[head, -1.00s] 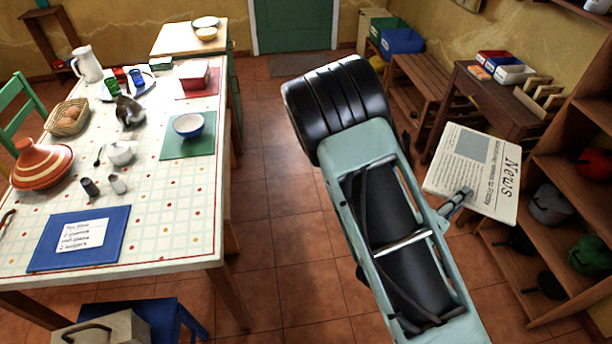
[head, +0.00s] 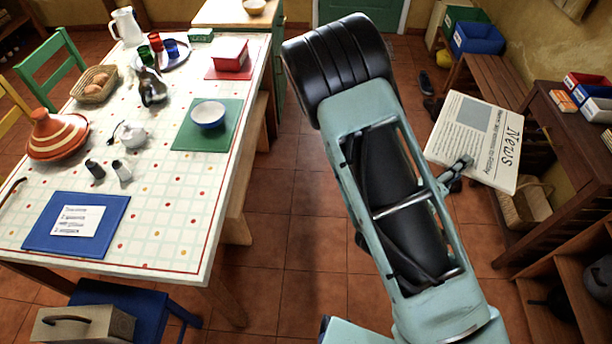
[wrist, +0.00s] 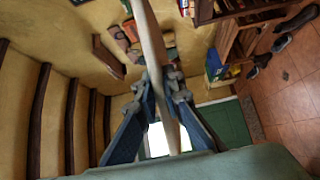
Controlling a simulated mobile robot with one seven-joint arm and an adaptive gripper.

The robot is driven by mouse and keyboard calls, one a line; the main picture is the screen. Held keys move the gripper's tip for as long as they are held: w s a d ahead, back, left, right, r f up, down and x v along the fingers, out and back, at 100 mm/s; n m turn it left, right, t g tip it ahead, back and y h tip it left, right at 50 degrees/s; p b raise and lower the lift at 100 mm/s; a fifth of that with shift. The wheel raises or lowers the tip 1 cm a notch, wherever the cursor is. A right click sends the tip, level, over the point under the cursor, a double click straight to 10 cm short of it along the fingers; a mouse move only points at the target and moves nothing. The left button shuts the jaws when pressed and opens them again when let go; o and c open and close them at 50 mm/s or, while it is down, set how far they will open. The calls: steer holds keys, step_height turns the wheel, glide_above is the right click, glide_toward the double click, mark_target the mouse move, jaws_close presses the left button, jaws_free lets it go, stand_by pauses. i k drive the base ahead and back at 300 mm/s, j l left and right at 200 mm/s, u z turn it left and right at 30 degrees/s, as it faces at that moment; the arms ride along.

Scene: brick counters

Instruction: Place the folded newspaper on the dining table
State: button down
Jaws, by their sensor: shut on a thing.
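The folded newspaper (head: 476,139) is a flat off-white slab with "News" on its face, held up in the air right of my arm in the head view. In the wrist view the newspaper (wrist: 157,50) shows edge-on between the fingers. My gripper (wrist: 165,98) is shut on it; in the head view only a small part of the gripper (head: 458,172) shows at its lower edge. The dining table (head: 188,208) stands at the left with a checked cloth, apart from the newspaper. Its front right part is bare.
The table bears a blue mat with a note (head: 42,230), a tagine (head: 58,135), an egg basket (head: 94,84), shakers, a teapot (head: 132,134), a bowl on a green mat (head: 181,136) and a red box (head: 230,54). A bench (head: 236,208) flanks it. Shelves stand right.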

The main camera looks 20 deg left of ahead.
mark_target(172, 208)
steer(key=i+u, duration=0.4)
steer(key=i+l+u, duration=0.1)
steer(key=i+u, duration=0.5)
steer(key=u, duration=0.2)
steer(key=i+l+u, duration=0.2)
steer(key=u, duration=0.2)
steer(key=i+l+u, duration=0.2)
steer(key=u, duration=0.2)
steer(key=i+l+u, duration=0.15)
steer(key=u, duration=0.25)
steer(key=i+l+u, duration=0.15)
steer(key=u, duration=0.25)
steer(key=l+u, duration=0.25)
steer(key=u, duration=0.15)
steer(key=i+l+u, duration=0.1)
steer(key=l+u, duration=0.2)
steer(key=u, duration=0.15)
steer(key=l+u, duration=0.6)
steer(key=u, duration=0.2)
steer(key=i+l+u, duration=0.1)
steer(key=u, duration=0.3)
steer(key=l+u, duration=0.55)
steer(key=l, duration=0.15)
